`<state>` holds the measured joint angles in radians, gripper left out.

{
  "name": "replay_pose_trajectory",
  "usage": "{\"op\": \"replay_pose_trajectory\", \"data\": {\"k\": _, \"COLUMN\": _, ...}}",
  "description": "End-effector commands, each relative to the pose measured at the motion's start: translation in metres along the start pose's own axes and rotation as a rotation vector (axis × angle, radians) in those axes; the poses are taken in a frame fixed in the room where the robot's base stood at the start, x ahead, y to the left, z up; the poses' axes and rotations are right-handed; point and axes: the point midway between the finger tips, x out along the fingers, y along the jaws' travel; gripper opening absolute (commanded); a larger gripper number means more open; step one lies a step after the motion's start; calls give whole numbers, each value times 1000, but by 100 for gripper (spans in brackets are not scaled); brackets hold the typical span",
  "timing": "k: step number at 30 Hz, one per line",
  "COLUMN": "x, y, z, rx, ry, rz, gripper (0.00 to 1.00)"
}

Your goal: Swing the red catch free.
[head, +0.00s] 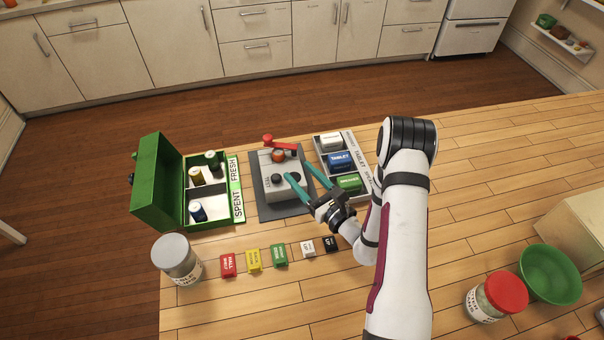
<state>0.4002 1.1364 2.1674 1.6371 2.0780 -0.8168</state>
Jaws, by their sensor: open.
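The red catch (269,139) is a small red lever with a rounded end at the back of a grey box (288,188). Its arm runs rightward along the box's back edge. An orange-red round knob (278,156) sits just in front of it. My gripper (295,169) is open, with two teal fingers reaching over the box from the front right. The fingertips are in front of the catch and appear apart from it. The fingers hide part of the box's right side.
A green open case (160,190) with several cylinders stands left. A grey tray (321,146) of labelled blocks is close on the right. Several coloured labelled blocks (253,260) and a lidded jar (178,259) are in front. A red-lidded jar (496,297) and green bowl (550,274) stand far right.

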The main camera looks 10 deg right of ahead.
Motion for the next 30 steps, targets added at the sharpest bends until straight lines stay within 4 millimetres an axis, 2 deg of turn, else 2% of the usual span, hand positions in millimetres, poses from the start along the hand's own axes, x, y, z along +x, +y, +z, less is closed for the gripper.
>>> {"op": "replay_pose_trajectory", "data": {"k": 1, "x": -1, "y": 0, "z": 0, "rx": 35, "ry": 0, "rz": 0, "gripper": 49}}
{"op": "replay_pose_trajectory", "data": {"k": 2, "x": -2, "y": 0, "z": 0, "rx": 91, "ry": 0, "rz": -1, "gripper": 44}}
{"op": "replay_pose_trajectory", "data": {"k": 4, "x": -6, "y": -1, "z": -1, "rx": 332, "ry": 1, "rz": -3, "gripper": 31}}
{"op": "replay_pose_trajectory", "data": {"k": 9, "x": -20, "y": -2, "z": -2, "rx": 1099, "ry": 0, "rz": -3, "gripper": 1}}
{"op": "replay_pose_trajectory", "data": {"k": 13, "x": -26, "y": -1, "z": -3, "rx": 1456, "ry": 0, "rz": -2, "gripper": 0}}
{"op": "replay_pose_trajectory", "data": {"k": 15, "x": -26, "y": -1, "z": -3, "rx": 1543, "ry": 1, "rz": -1, "gripper": 0}}
{"op": "replay_pose_trajectory", "data": {"k": 19, "x": -14, "y": 0, "z": -3, "rx": 1570, "ry": 3, "rz": 3, "gripper": 0}}
{"op": "replay_pose_trajectory", "data": {"k": 30, "x": 66, "y": 0, "z": -3, "rx": 1565, "ry": 2, "rz": 4, "gripper": 0}}
